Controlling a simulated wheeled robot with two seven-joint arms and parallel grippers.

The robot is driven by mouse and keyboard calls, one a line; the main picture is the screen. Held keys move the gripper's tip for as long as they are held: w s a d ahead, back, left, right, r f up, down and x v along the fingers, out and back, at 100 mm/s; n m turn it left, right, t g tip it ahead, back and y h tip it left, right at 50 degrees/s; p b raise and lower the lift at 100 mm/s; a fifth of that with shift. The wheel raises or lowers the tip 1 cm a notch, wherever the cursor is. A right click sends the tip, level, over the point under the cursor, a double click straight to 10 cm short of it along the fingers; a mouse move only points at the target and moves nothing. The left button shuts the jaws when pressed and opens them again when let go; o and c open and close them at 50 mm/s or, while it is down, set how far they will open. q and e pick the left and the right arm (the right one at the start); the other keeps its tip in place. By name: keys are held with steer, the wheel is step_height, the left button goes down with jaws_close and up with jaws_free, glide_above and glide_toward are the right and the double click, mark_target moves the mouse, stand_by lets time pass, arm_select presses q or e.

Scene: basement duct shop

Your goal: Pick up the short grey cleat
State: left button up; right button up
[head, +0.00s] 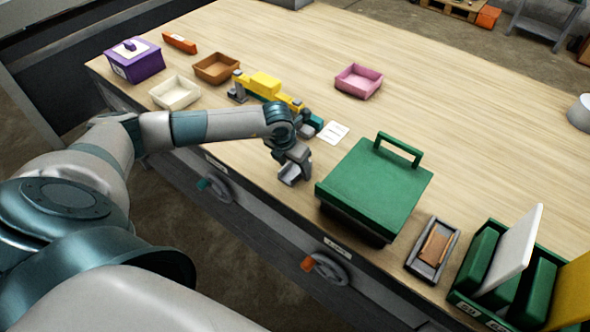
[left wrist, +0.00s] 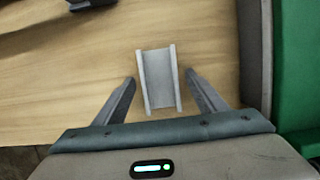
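The short grey cleat (left wrist: 160,80) shows in the left wrist view as a light grey channel with two raised long edges, lying on the wooden bench top. My left gripper (left wrist: 160,84) is open, with one finger on each side of the cleat and a visible gap on both sides. In the head view my left gripper (head: 292,172) is low over the front edge of the bench, left of the green box; there I cannot clearly tell the cleat from the gripper. My right gripper is not in view.
A green lidded box (head: 375,188) with a handle stands close to the right of my left gripper. A yellow and teal tool (head: 266,86) and a white card (head: 334,132) lie behind it. A small grey tray (head: 422,268) sits at front right. The bench's far middle is clear.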

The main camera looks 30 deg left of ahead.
mark_target(294, 173)
arm_select(q)
steer(key=c, duration=1.1)
steer(key=shift+o, duration=0.3)
steer(key=shift+w+r+b, duration=0.1)
steer(key=shift+r+b, duration=0.2)
steer(key=shift+r, duration=0.2)
step_height(294, 173, up, 9)
steer(key=b, duration=0.3)
